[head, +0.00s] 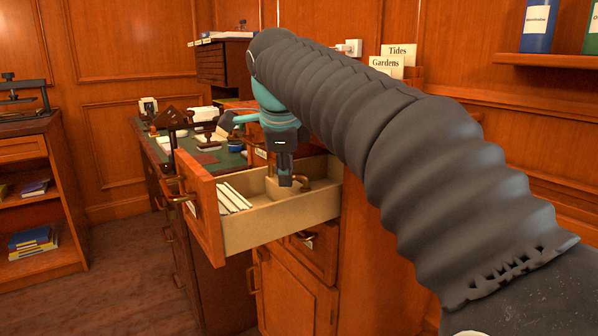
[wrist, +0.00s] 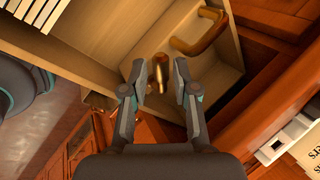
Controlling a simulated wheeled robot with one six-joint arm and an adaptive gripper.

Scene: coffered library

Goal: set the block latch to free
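A pale wooden block (wrist: 218,72) sits inside the open drawer (head: 280,215). A curved brass handle (wrist: 205,35) is fixed on it, and a short brass peg or lever (wrist: 160,68) stands beside that handle; this looks like the block latch. Its setting cannot be read from here. My gripper (wrist: 158,75) is open, with its fingertips apart on either side of the brass lever in the wrist view; no contact is visible. In the head view my gripper (head: 285,180) points down into the drawer and partly hides the block.
White folders or cards (head: 232,198) lie in the left part of the drawer. The drawer front (head: 200,205) has a brass pull. A cluttered desk (head: 205,158) stands behind it. A low bookcase (head: 40,195) is at far left, with bare floor between.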

